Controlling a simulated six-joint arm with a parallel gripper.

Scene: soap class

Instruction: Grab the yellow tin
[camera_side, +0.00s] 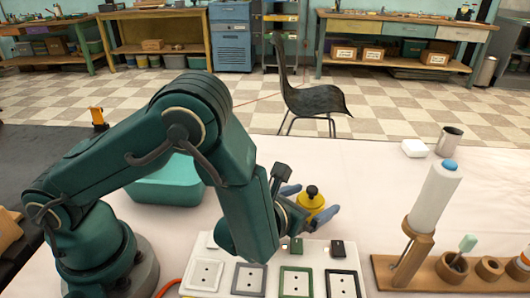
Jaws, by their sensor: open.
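A small yellow tin (310,201) with a black knob on top stands upright near the middle of the white table, just behind a white panel. My gripper (312,205) is open, with its blue-grey fingers around the tin, one at its far left and one at its right. I cannot tell whether either finger touches it. The tin's lower part is partly hidden by the gripper.
A white panel (226,253) with several framed plates lies in front of the gripper. A teal bin (165,190) is behind my arm. At right, a wooden rack (387,271) holds a tilted white bottle (437,197). A metal cup (449,142) and white block (415,148) stand farther back.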

